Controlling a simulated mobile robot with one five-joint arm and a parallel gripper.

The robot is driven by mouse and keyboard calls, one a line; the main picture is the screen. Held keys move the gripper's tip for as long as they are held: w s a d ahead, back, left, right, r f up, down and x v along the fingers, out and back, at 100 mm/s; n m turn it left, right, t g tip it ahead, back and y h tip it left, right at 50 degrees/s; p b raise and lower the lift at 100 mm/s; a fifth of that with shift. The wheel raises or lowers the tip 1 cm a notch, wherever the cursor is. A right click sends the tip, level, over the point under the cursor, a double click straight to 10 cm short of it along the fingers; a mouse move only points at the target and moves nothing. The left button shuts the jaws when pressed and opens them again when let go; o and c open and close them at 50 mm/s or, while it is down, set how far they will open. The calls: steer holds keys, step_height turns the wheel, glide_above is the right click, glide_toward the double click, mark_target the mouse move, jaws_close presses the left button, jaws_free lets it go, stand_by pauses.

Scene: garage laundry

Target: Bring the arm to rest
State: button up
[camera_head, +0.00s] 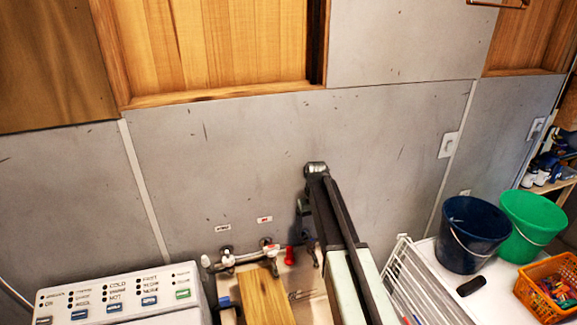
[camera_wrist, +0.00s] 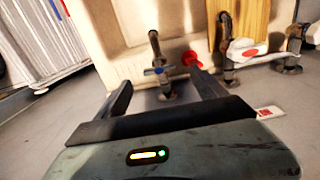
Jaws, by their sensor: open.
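My arm rises from the bottom of the head view to an elbow in front of the grey wall (camera_head: 250,150), then bends down. My gripper (camera_head: 308,252) hangs there, small and partly behind my arm, just right of a red object (camera_head: 289,256). In the wrist view my gripper (camera_wrist: 163,86) has its two fingers spread apart, with nothing held between them. The red object (camera_wrist: 190,60) shows just past the right fingertip. I cannot tell the exact gap between it and the finger.
Wall taps (camera_head: 240,257) and a wooden board (camera_head: 262,297) are left of my gripper. A washer panel (camera_head: 118,300) is at lower left. A white rack (camera_head: 408,280), dark blue bucket (camera_head: 470,235), green bucket (camera_head: 532,228) and orange basket (camera_head: 550,285) are at right.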

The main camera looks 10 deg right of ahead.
steer(key=s+f+m+b, duration=0.1)
steer(key=s+f+b, duration=0.3)
steer(key=s, duration=0.7)
steer(key=s+f+m+b, duration=0.1)
steer(key=s+f+b, duration=0.4)
steer(key=s, duration=0.6)
step_height(320, 180, down, 2)
steer(key=shift+s+a+f, duration=0.15)
steer(key=shift+s+a, duration=0.25)
